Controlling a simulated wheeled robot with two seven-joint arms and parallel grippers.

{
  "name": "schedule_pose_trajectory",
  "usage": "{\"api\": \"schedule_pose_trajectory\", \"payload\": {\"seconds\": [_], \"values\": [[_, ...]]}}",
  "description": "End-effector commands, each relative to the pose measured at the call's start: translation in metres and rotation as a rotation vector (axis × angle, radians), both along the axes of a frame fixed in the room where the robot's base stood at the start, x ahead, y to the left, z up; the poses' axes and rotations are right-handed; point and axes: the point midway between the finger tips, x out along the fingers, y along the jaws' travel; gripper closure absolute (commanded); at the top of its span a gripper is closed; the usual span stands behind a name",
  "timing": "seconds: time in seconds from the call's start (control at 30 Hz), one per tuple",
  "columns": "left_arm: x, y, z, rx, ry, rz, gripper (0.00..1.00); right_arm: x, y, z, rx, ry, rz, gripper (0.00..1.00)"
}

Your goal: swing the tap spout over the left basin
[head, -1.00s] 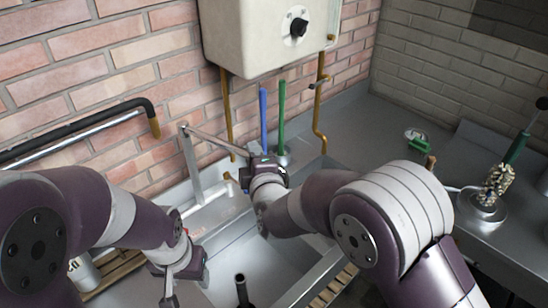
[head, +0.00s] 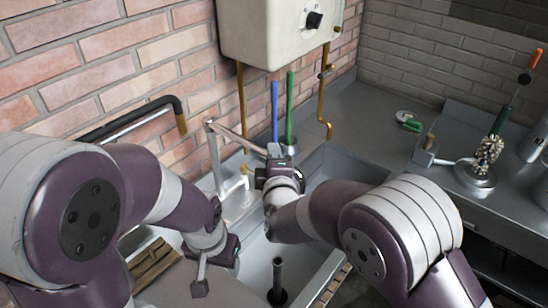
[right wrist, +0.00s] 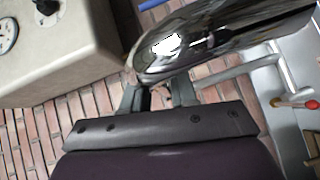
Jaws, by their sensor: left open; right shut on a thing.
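The tap stands at the back of the sink. Its upright pipe (head: 215,160) rises by the wall, and its spout (head: 238,138) runs from the top rightward to my right gripper (head: 272,168). The right gripper is shut on the spout near its outer end, and its jaws hide that part. In the right wrist view a large chrome piece (right wrist: 215,42) lies close beyond the right gripper's fingers (right wrist: 158,95). The left basin (head: 252,262) is partly hidden by my arms; a dark standpipe (head: 278,275) stands in it. My left gripper (head: 213,272) is open and empty near the basin's left side.
A blue-handled tool (head: 275,110) and a green-handled tool (head: 289,110) stand behind the spout. The water heater (head: 265,30) hangs above with brass pipes (head: 324,100). A brush (head: 490,148) and a green item (head: 411,124) are on the right counter. A wooden slatted rack (head: 150,262) lies left.

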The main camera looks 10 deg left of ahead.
Motion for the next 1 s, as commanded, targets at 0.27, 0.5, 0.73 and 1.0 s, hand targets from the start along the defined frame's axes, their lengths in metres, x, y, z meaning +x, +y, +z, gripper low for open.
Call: {"api": "schedule_pose_trajectory", "payload": {"seconds": [0.27,0.5,0.73,1.0], "values": [[0.000,0.000,0.000,0.000,0.000,0.000,0.43,0.001,-0.001,0.001,0.003,-0.002,-0.002,0.52],[0.000,0.000,-0.002,0.000,0.000,0.000,0.43,-0.003,-0.001,0.001,0.002,-0.002,0.000,0.52],[0.000,0.000,-0.014,0.000,0.000,0.000,0.43,-0.044,-0.013,0.004,0.003,-0.001,0.001,0.52],[0.000,0.000,-0.023,0.000,0.000,0.000,0.43,-0.101,-0.031,0.014,0.003,-0.001,0.001,0.52]]}}
